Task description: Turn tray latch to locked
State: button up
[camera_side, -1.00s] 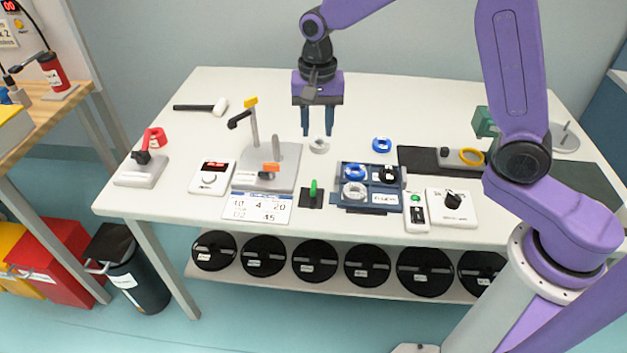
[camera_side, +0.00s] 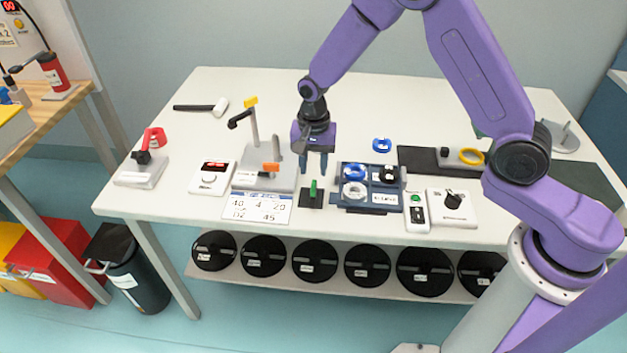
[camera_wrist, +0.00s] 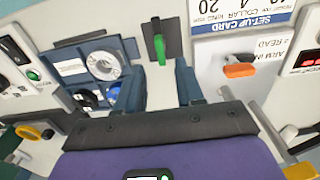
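The tray latch is a green lever (camera_side: 313,188) on a small black plate (camera_side: 311,200), just left of the blue parts tray (camera_side: 371,209). My gripper (camera_side: 313,172) is above and slightly behind the lever, pointing down, with its two fingers apart and nothing between them. In the wrist view the green lever (camera_wrist: 159,48) lies ahead of the gap between my fingertips (camera_wrist: 161,72), not visibly touched. Its black plate (camera_wrist: 172,30) and the blue tray (camera_wrist: 132,98) also show there. I cannot read any locked mark by the latch.
Left of the latch are a grey stand with an orange lever (camera_side: 270,168) and a set-up card (camera_side: 258,207). The tray holds blue, white and black rings. A green-button switch (camera_side: 416,212) and a dial box (camera_side: 451,208) stand right of it. The back of the table is mostly clear.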

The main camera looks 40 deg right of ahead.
aim_at(313, 185)
jog(key=shift+f, duration=2.8)
grip_shut()
